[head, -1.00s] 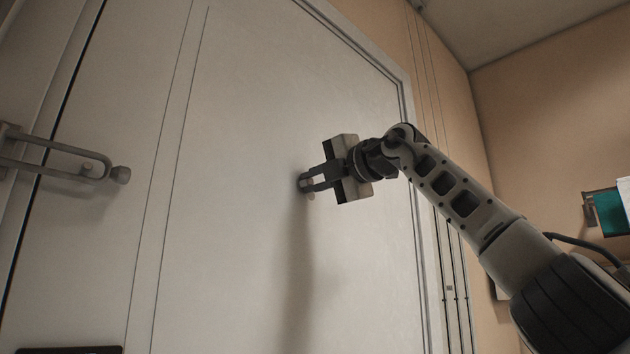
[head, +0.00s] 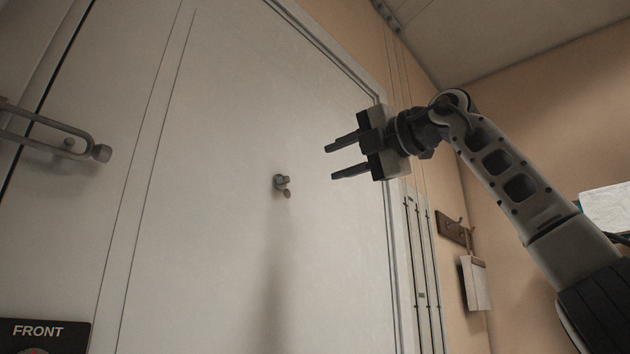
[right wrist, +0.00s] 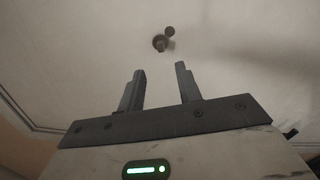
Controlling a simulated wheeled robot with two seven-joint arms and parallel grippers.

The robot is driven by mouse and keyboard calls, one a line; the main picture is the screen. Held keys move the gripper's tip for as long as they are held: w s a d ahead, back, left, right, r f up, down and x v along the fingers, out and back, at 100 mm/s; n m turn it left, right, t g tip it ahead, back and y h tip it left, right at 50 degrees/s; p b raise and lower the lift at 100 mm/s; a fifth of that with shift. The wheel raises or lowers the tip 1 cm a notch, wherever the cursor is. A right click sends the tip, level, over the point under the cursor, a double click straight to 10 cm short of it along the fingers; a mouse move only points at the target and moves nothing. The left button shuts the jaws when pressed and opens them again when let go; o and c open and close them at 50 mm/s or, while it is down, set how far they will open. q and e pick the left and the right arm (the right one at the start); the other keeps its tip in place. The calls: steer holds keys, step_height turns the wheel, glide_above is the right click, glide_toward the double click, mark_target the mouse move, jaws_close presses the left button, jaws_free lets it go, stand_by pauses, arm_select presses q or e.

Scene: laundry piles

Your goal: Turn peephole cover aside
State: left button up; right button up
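The peephole (head: 280,182) is a small dark metal fitting on the pale door (head: 225,120) in the head view. Its small round cover (head: 287,194) hangs at its lower right. In the right wrist view the peephole (right wrist: 160,43) shows ahead of the fingers, with the cover (right wrist: 169,31) beside it. My right gripper (head: 338,157) is open and empty. It is to the right of the peephole and apart from it, and its fingers point left toward the door. My left gripper is not in view.
A metal swing-bar latch (head: 60,138) is at the left of the door. A black FRONT sign (head: 40,334) is at lower left. A wall hook rack (head: 452,227) with a hanging pad (head: 475,282) is at the right. The door around the peephole is clear.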

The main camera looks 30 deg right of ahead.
steer(key=v, duration=0.3)
steer(key=shift+s+d, duration=0.1)
steer(key=shift+s, duration=0.3)
stand_by(0.3)
